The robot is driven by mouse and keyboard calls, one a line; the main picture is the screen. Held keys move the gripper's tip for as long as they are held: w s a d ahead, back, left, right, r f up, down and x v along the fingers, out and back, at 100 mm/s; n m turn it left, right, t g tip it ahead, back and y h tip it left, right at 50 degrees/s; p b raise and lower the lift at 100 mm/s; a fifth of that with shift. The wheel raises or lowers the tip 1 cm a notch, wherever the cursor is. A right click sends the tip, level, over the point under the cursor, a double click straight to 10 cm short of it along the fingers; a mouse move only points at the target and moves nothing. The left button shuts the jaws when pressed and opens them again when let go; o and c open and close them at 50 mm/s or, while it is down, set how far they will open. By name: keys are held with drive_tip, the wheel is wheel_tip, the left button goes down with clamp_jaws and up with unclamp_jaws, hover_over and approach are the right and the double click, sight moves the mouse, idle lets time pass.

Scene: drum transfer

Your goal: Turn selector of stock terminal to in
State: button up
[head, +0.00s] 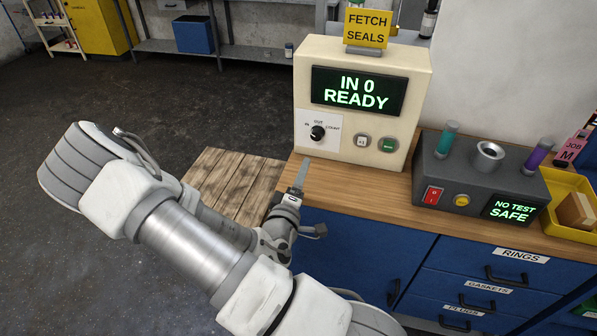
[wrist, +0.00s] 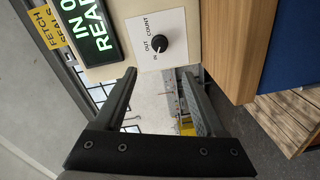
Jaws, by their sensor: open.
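The stock terminal (head: 363,95) is a cream box on the wooden bench, and its green display (head: 357,91) reads "IN 0 READY". Its black selector knob (head: 317,132) sits on a white plate marked IN, OUT and COUNT. The knob also shows in the wrist view (wrist: 159,44), just beyond the fingertips. Its pointer is too small to read surely. My gripper (head: 301,172) is in front of and below the knob, by the bench's left corner. In the wrist view my gripper (wrist: 159,72) is open, with nothing between its fingers, and apart from the knob.
Two buttons (head: 375,143) sit right of the selector plate. A grey test box (head: 478,180) and a yellow tray (head: 573,181) stand further right on the bench (head: 380,195). A yellow "FETCH SEALS" sign (head: 367,28) tops the terminal. A wooden pallet (head: 228,180) lies left of the bench.

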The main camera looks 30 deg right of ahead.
drive_tip(key=shift+p+v, duration=0.35)
drive_tip(key=shift+v, duration=0.7)
drive_tip(key=w+a+m+g+y, duration=0.4)
drive_tip(key=a+m+y, duration=0.3)
drive_tip(key=a+y, duration=0.45)
drive_tip(key=s+a+r+n+y, duration=0.1)
drive_tip(key=s+a+r+y, duration=0.25)
drive_tip(key=a+r, duration=0.6)
drive_tip(key=s+d+r+g+h, duration=0.1)
drive_tip(key=s+r, duration=0.5)
drive_tip(key=s, duration=0.1)
drive_tip(key=s+d+r+n+g+h, duration=0.1)
drive_tip(key=s+d+r, duration=0.1)
drive_tip(key=s+r, duration=0.4)
drive_tip(key=shift+s+d, duration=0.3)
drive_tip(key=shift+s, duration=0.7)
drive_tip(key=shift+r, duration=0.1)
